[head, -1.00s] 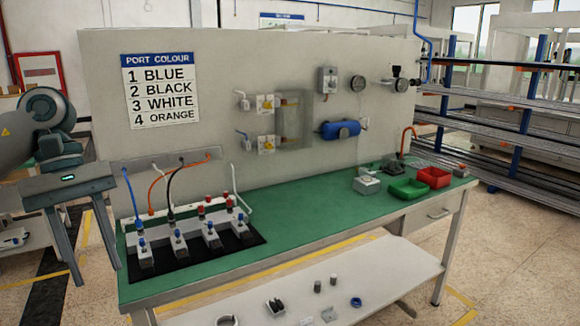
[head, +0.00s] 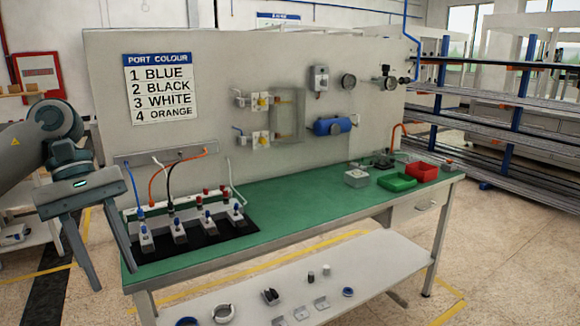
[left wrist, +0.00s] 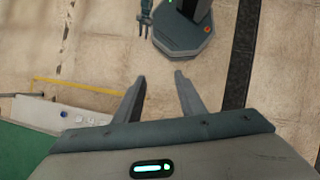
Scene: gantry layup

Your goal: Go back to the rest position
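My left gripper (head: 115,280) hangs in front of the left end of the green-topped bench (head: 290,198). Its two fingers point down and stand apart, with nothing between them. The left wrist view also shows the open, empty fingers (left wrist: 158,85) over bare floor, with a corner of the bench (left wrist: 20,150) at lower left. A small part at the top of the left wrist view, beside my base, looks like my right gripper (left wrist: 145,22); its fingers are too small to read. The right arm does not show in the head view.
On the bench are a black mat with several connector blocks (head: 180,233), a green bin (head: 397,182) and a red bin (head: 421,171). A panel (head: 240,70) stands behind. The lower shelf (head: 385,265) holds small parts. Floor in front is clear.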

